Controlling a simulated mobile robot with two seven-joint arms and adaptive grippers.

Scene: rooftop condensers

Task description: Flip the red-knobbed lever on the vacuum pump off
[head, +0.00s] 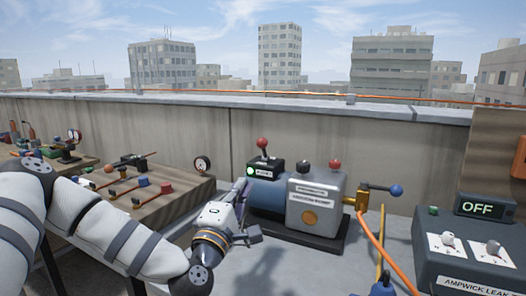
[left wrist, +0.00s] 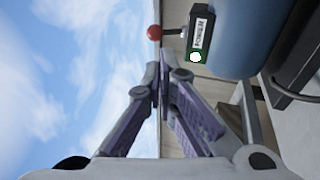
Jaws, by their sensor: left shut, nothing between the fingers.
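The vacuum pump (head: 316,205) has a grey body and a blue motor. On the motor sits a black switch box (head: 266,169) with a white label and a lit green lamp. The red-knobbed lever (head: 262,145) stands up from this box, tipped slightly left at the top. My left gripper (head: 243,187) is shut and empty, just left of and below the box, apart from the lever. In the left wrist view, turned sideways, the closed fingertips (left wrist: 160,68) point toward the red knob (left wrist: 154,32), with the box (left wrist: 200,33) at the right. My right gripper is not in view.
A second red knob (head: 335,164) tops the pump body. A blue-knobbed valve handle (head: 395,190) and orange hose (head: 385,245) are at its right. A grey leak tester reading OFF (head: 478,207) stands right. A wooden board with fittings (head: 140,190) lies left; a parapet runs behind.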

